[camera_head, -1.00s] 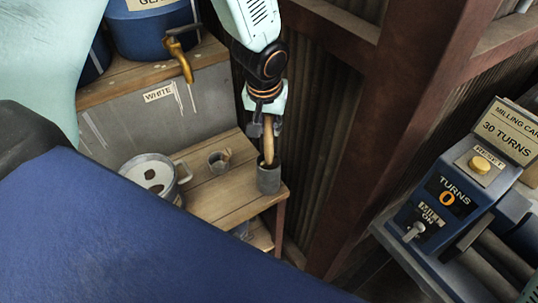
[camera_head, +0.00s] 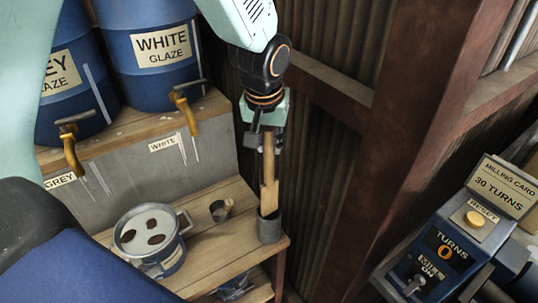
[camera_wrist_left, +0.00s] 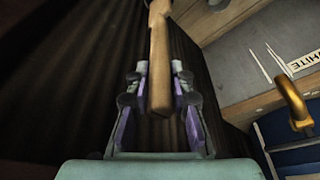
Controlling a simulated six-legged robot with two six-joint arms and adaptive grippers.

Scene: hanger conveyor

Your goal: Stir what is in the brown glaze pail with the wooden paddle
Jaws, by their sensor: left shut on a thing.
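The wooden paddle (camera_head: 269,195) hangs upright from my left gripper (camera_head: 265,132), which is shut on its handle. The paddle's broad lower end is at the mouth of a small grey cup (camera_head: 270,230) on the bench corner; I cannot tell how far it is inside. In the left wrist view the handle (camera_wrist_left: 159,55) lies between the fingers of my left gripper (camera_wrist_left: 160,88). A pail (camera_head: 172,258) stands left of the cup, with pale liquid and dark brown patches inside. I cannot read a brown glaze label on it. My right gripper is out of view.
The wooden bench (camera_head: 215,258) also holds a small dark cup (camera_head: 219,211) between pail and grey cup. White and grey glaze drums (camera_head: 150,80) with yellow taps stand on a shelf behind. A brown post (camera_head: 375,150) and a milling control box (camera_head: 440,250) are to the right.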

